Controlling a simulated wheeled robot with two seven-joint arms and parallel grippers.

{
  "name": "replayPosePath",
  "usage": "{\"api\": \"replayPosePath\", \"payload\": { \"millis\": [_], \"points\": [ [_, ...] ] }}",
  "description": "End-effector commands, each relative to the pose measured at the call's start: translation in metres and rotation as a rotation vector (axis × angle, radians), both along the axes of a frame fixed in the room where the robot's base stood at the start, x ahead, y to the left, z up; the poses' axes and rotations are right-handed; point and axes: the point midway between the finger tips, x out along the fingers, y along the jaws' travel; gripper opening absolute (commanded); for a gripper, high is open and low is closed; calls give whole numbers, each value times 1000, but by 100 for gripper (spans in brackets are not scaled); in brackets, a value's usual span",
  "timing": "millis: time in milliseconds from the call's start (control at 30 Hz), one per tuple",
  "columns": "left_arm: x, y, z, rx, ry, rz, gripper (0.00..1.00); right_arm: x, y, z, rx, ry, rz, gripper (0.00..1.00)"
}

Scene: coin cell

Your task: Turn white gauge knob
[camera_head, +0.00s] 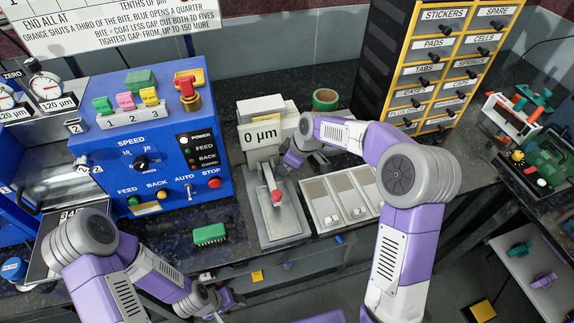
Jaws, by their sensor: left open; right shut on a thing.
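The white gauge (262,138) reads "0 µm" and stands at the back centre of the bench, behind a grey plate with a red-tipped lever (276,195). My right gripper (291,159) is at the lower right side of the gauge, shut on what appears to be the white gauge knob. The knob itself is mostly hidden by the gripper and wrist, so its angle cannot be told. My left gripper (222,303) is low in front of the bench's front edge, open and apart from the gauge.
A blue machine (150,150) with buttons stands left. A white tray (325,205) with numbered compartments is right of the plate. A green block (209,233) lies in front. A green tape roll (325,99) and yellow drawer cabinet (440,70) stand behind.

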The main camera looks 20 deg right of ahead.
Motion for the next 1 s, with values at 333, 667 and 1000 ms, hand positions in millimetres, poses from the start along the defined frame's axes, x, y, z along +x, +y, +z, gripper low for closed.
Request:
{"api": "replayPosePath", "payload": {
  "millis": [333, 667, 1000],
  "points": [
    [0, 0, 0, 0, 0, 0, 56, 0, 0, 0, -1, 0, 1, 32],
    [0, 0, 0, 0, 0, 0, 56, 0, 0, 0, 0, 0, 1, 48],
    [0, 0, 15, 0, 0, 0, 56, -9, -12, 38, -1, -3, -1, 48]
  ]
}}
